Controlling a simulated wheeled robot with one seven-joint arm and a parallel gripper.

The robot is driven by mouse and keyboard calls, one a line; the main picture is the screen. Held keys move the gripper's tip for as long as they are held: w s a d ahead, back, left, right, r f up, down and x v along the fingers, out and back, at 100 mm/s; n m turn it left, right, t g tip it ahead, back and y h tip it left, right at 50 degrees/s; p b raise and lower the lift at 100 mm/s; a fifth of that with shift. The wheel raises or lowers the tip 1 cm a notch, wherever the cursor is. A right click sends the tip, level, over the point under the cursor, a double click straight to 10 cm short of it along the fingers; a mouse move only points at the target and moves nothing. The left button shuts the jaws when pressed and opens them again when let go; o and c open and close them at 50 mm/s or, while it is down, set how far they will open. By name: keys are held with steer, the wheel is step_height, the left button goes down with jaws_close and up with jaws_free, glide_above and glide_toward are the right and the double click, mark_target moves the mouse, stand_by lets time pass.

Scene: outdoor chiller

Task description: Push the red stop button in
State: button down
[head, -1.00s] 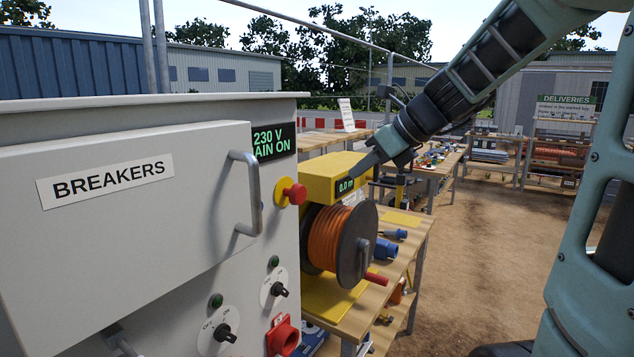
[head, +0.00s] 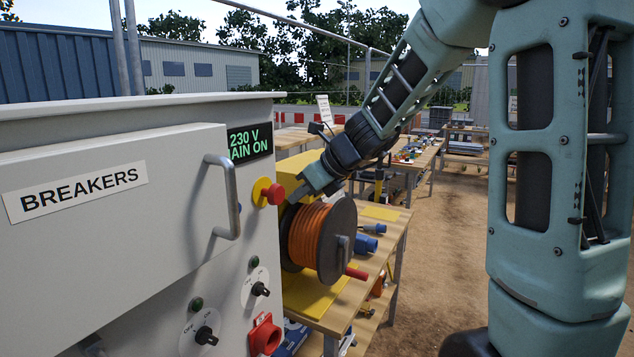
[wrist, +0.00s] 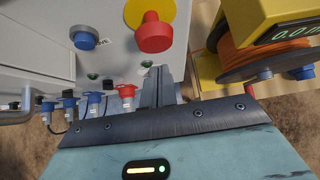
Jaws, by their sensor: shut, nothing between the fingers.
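The red stop button (head: 275,194) sticks out from a yellow base (head: 259,192) on the right side of the grey cabinet's front, below the green display. In the wrist view the red button (wrist: 154,34) and its yellow plate (wrist: 150,10) are at the top, just beyond the fingertips. My gripper (head: 295,197) is shut and empty. Its tips are just to the right of the button in the head view. In the wrist view the closed fingers (wrist: 158,75) point up towards the area below the button. A small gap seems to lie between tips and button; contact cannot be confirmed.
The grey breaker cabinet (head: 100,250) has a protruding handle (head: 236,200) left of the button. A cable reel (head: 318,238) with orange cable stands on a wooden bench close beside the gripper. Blue and red sockets sit low on the cabinet. Open ground lies to the right.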

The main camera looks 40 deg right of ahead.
mark_target(271, 193)
steer(key=shift+w+a+r+p, duration=0.15)
steer(key=shift+w+a, duration=0.1)
steer(key=shift+w, duration=0.3)
steer(key=shift+w+a+f+p, duration=0.1)
steer(key=shift+w+a+p, duration=0.1)
steer(key=shift+w, duration=0.35)
